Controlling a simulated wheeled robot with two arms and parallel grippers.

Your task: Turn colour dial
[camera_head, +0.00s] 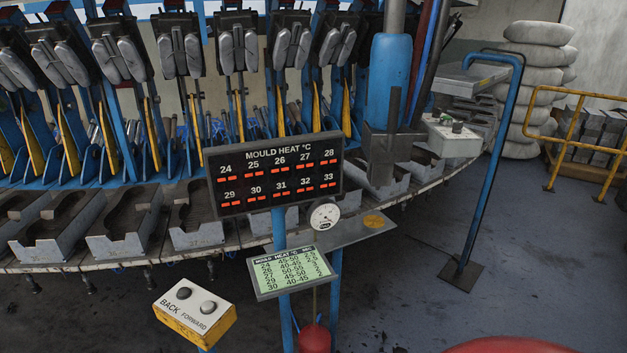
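No dial marked as a colour dial can be made out. A pale control box (452,138) stands right of the blue cylinder. A dark knob (457,127) and another small control sit on its top, too small to read. A round white gauge (324,214) with a needle hangs under the black mould heat display (275,176). A yellow and white box (196,309) at the lower left has two dark round buttons marked BACK and FORWARD. Neither of my grippers is in view.
The rotary machine's rim with open grey moulds (127,222) curves across the left and middle. A blue post with a foot plate (462,274) stands at right. A yellow rail (575,145) and stacked pale sacks (537,80) are behind. Floor at right (560,270) is clear.

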